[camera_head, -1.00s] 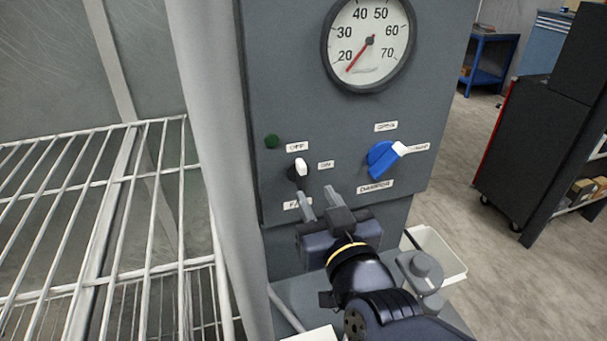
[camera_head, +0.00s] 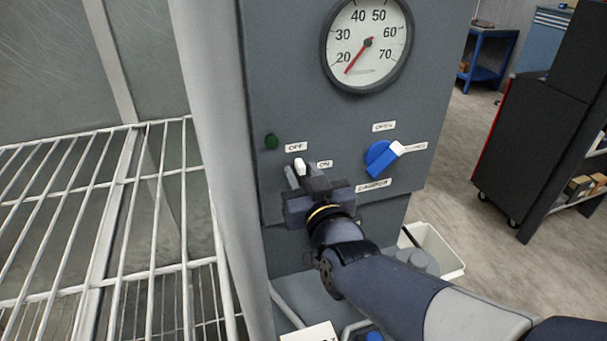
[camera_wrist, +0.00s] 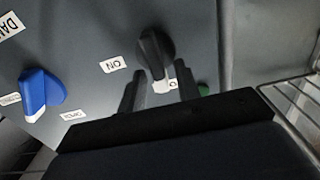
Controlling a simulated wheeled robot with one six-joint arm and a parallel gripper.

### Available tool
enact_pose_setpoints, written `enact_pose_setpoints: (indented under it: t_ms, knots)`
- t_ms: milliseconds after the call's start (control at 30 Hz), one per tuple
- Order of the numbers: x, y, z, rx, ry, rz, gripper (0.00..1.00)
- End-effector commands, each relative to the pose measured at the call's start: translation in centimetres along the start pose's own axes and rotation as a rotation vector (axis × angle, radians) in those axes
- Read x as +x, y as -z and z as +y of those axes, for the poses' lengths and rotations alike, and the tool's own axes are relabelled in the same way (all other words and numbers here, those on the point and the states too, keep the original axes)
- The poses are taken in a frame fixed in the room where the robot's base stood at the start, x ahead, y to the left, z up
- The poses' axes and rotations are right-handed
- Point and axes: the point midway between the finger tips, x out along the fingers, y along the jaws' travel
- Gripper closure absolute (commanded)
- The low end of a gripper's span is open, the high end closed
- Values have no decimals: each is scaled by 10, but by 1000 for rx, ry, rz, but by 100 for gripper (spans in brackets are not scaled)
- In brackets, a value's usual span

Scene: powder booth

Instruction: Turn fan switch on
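The fan switch (camera_head: 300,166) is a small black knob with a white tip on the grey control panel (camera_head: 270,60). Its white tip points up toward the OFF label (camera_head: 296,148), with the ON label (camera_head: 325,164) to its right. In the wrist view the switch (camera_wrist: 155,45) shows its black body and white tip. My gripper (camera_head: 304,175) is at the switch, fingers spread. In the wrist view my gripper (camera_wrist: 160,72) has one finger on each side of the switch, with gaps visible; contact is not clear. The FAN label is hidden behind my gripper.
A blue damper knob (camera_head: 382,157) sits right of the switch. A dark green lamp (camera_head: 271,141) is at upper left, and a gauge (camera_head: 367,43) is above. A wire rack (camera_head: 100,210) stands left. A white bin (camera_head: 436,250) is at lower right.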

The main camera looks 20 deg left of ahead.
Motion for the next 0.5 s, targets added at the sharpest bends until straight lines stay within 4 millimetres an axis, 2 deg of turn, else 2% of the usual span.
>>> enact_pose_setpoints:
  t_ms: [67, 367, 500]
  knots:
    - [0, 0, 0, 0, 0, 0, 75]
    - [0, 0, 0, 0, 0, 0, 100]
    - [0, 0, 0, 0, 0, 0, 100]
